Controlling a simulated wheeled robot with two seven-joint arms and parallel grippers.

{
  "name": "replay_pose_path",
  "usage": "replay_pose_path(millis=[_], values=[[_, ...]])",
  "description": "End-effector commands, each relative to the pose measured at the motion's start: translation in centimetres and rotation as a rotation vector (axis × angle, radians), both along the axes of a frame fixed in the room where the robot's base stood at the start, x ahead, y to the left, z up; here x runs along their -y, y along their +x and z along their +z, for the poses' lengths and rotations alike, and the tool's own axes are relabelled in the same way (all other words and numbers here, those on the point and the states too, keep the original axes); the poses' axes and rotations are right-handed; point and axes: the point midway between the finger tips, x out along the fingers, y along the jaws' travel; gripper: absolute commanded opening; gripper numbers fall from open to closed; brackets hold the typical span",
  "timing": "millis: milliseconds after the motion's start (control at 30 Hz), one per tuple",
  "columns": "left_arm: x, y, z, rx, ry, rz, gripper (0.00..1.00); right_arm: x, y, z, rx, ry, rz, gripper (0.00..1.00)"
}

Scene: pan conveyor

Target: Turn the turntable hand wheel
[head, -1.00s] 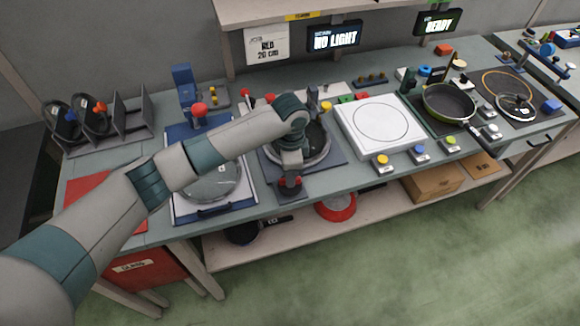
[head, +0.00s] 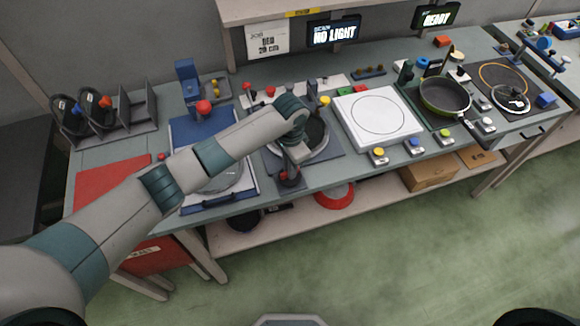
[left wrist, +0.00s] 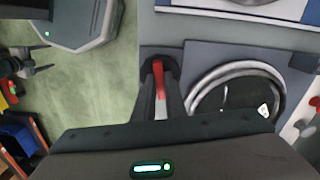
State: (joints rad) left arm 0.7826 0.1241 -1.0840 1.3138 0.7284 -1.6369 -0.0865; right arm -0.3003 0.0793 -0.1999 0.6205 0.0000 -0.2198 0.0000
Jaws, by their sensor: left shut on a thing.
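The turntable (head: 322,150) is a round metal ring on a dark blue-grey plate near the middle of the bench, with a dark pan in it; my arm partly covers it. It also shows in the left wrist view (left wrist: 196,100). The hand wheel is at the plate's front corner, mostly hidden by my gripper; its red handle (left wrist: 158,75) shows in the left wrist view. My left gripper (head: 289,175) reaches down there from above. Its fingers (left wrist: 160,105) are shut around the red handle. My right gripper is not in view.
A white square plate (head: 350,107) lies right of the turntable, with a green-rimmed pan (head: 444,97) beyond it. A blue-framed station (head: 212,206) is on the left under my arm. A screen (head: 334,31) reads NO LIGHT. The floor in front is clear.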

Motion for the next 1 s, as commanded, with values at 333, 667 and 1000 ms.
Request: replay_pose_path(millis=[333, 667, 1000], values=[[0.0, 0.1, 0.1, 0.002, -0.001, -0.001, 0.3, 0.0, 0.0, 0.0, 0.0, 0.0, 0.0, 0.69], [0.0, 0.1, 0.6, 0.002, -0.003, -0.001, 0.3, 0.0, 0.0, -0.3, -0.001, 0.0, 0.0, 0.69], [0.1, 0.2, 4.9, 0.005, -0.004, -0.003, 0.3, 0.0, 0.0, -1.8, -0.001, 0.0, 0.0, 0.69]])
